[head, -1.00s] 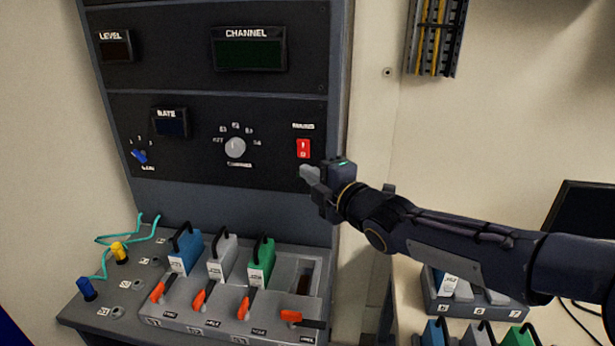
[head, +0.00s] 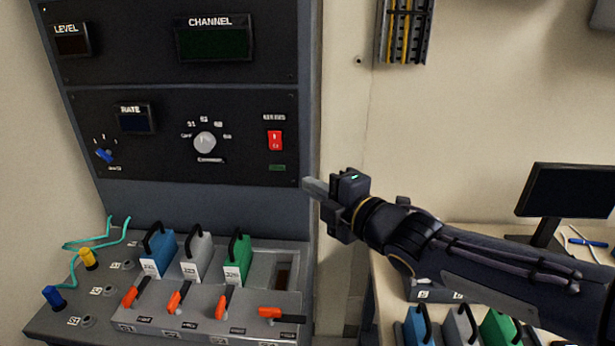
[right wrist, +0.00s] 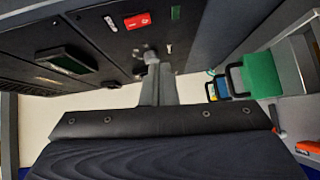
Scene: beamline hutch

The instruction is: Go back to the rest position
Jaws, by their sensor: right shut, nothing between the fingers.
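My right gripper (head: 312,187) is shut and empty. It is in front of the rack's right edge, below and to the right of the red mains switch (head: 275,140), apart from the panel. In the right wrist view its closed fingers (right wrist: 159,85) point toward the black panel, and the red switch also shows there (right wrist: 138,20). My left gripper is in neither view.
The sloped console (head: 60,318) holds blue (head: 158,255), white (head: 196,258) and green (head: 237,262) modules with orange levers. A side bench with a monitor (head: 568,190) and more modules (head: 420,328) lies below my right arm.

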